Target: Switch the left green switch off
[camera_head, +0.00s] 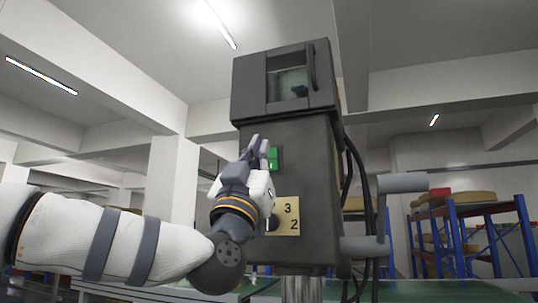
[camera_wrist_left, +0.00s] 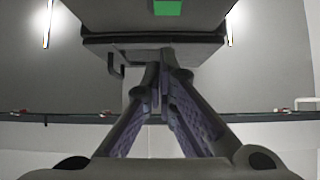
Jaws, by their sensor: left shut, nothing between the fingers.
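A dark machine cabinet (camera_head: 310,190) stands at the centre of the head view. A green switch (camera_head: 274,158) shows on its front, just right of my left gripper's fingertips. My left gripper (camera_head: 259,146) is shut and empty, pointing up in front of the cabinet. It hides the part of the front left of the visible green switch, so I cannot tell whether another switch is there. In the left wrist view, the shut fingertips (camera_wrist_left: 161,72) lie below a green patch (camera_wrist_left: 167,8) at the top edge. Contact with the cabinet cannot be told. My right gripper is not in view.
A tan plate (camera_head: 286,216) marked 3 and 2 is below the switch. A windowed box (camera_head: 287,83) tops the cabinet. A grey handle (camera_head: 403,182) and black cables stand at its right. Blue shelving (camera_head: 458,232) is farther back at the right.

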